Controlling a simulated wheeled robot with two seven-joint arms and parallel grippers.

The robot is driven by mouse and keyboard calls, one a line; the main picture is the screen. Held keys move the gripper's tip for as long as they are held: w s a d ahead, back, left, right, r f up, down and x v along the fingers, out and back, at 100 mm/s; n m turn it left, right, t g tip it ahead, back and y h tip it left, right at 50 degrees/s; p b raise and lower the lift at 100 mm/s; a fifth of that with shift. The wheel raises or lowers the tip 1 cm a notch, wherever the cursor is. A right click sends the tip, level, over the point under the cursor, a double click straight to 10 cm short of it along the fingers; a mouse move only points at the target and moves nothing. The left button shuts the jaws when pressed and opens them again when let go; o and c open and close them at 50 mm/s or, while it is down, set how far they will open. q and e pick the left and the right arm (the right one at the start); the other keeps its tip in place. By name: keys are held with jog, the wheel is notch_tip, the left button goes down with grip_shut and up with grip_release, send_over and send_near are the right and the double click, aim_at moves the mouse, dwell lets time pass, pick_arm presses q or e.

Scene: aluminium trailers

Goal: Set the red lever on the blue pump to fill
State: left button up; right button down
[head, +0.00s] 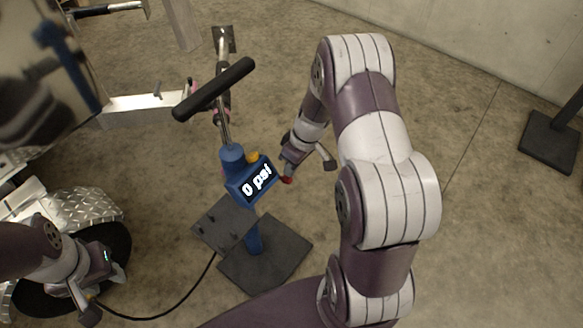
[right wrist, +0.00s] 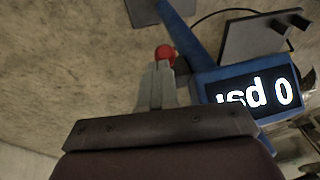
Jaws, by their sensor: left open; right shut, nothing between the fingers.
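The blue pump (head: 232,155) stands upright with a black T-handle and a display reading "0 psi" (head: 257,181). In the right wrist view the display (right wrist: 252,92) appears upside down at the right. The red lever (head: 287,180) shows as a small red tip at the right side of the pump's body. In the right wrist view its round red end (right wrist: 165,53) is just beyond my fingertips. My right gripper (head: 288,170) is shut and empty beside the lever; contact is unclear. The fingers (right wrist: 160,88) hide part of the lever. My left gripper (head: 88,303) is open, away at lower left.
A black hose (head: 160,317) runs from the pump toward the lower left. A wheel with a diamond-plate fender (head: 85,208) and trailer parts fill the left side. A dark post base (head: 548,140) stands far right.

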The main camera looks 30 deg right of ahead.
pick_arm(q)
jog(key=f+b, duration=0.2)
jog(key=f, duration=0.1)
jog(key=shift+s+d+f+b, duration=0.2)
jog(key=shift+s+f+b, duration=0.15)
jog(key=shift+b, duration=0.05)
pick_arm(e)
jog(key=s+f, duration=0.1)
jog(key=f, duration=0.1)
jog(key=s+d+f, duration=0.1)
jog(key=shift+s+f, duration=0.15)
jog(key=shift+f, duration=0.2)
pick_arm(q)
jog(key=shift+r+p, duration=0.3)
jog(key=shift+p, duration=0.05)
pick_arm(e)
jog(key=shift+w+a+r, duration=0.25)
jog(key=shift+w+r, duration=0.1)
jog(key=shift+w, duration=0.35)
pick_arm(q)
jog(key=shift+r, duration=0.1)
pick_arm(e)
jog(key=shift+r, duration=0.15)
